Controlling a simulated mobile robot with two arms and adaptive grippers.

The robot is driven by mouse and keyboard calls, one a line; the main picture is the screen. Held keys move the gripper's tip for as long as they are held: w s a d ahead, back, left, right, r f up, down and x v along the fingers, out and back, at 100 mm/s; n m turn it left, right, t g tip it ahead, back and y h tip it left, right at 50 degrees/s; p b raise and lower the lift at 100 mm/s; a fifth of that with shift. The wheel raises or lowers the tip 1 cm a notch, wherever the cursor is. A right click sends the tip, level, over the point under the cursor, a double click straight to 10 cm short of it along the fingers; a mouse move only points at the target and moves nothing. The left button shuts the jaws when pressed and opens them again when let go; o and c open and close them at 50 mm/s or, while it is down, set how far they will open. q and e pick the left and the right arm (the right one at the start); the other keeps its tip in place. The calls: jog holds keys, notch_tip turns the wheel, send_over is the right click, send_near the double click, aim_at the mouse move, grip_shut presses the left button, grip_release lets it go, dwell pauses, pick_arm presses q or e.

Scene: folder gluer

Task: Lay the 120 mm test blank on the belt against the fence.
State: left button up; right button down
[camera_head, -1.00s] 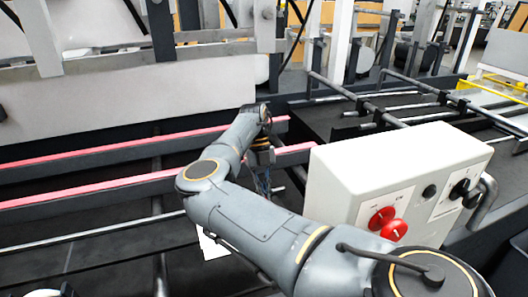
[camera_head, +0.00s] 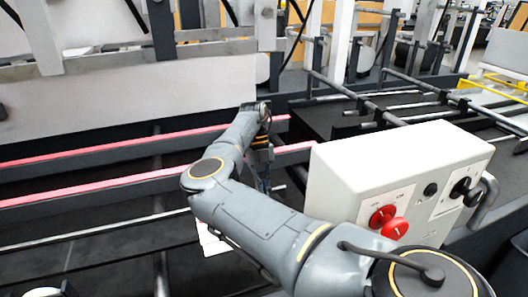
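A small white flat piece (camera_head: 211,240), which looks like the test blank, shows below my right forearm; most of it is hidden. Two dark rails with pink-red belt strips on top (camera_head: 110,183) run from the left to the middle, beyond the blank. I cannot pick out the fence with certainty. My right arm comes in from the lower right, and its wrist points down at the near rails' right end. My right gripper (camera_head: 264,183) is mostly hidden behind the forearm, so its fingertips and any hold on the blank do not show. My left gripper is not clearly seen.
Metal rods (camera_head: 340,88) and uprights rise behind. A large pale panel (camera_head: 130,103) stands behind the rails. A small dark part at the bottom left is unclear.

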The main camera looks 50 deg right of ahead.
jog(key=shift+w+d, duration=0.1)
jog(key=c, duration=1.4)
grip_release()
jog(key=shift+c, duration=0.2)
jog(key=v, duration=1.2)
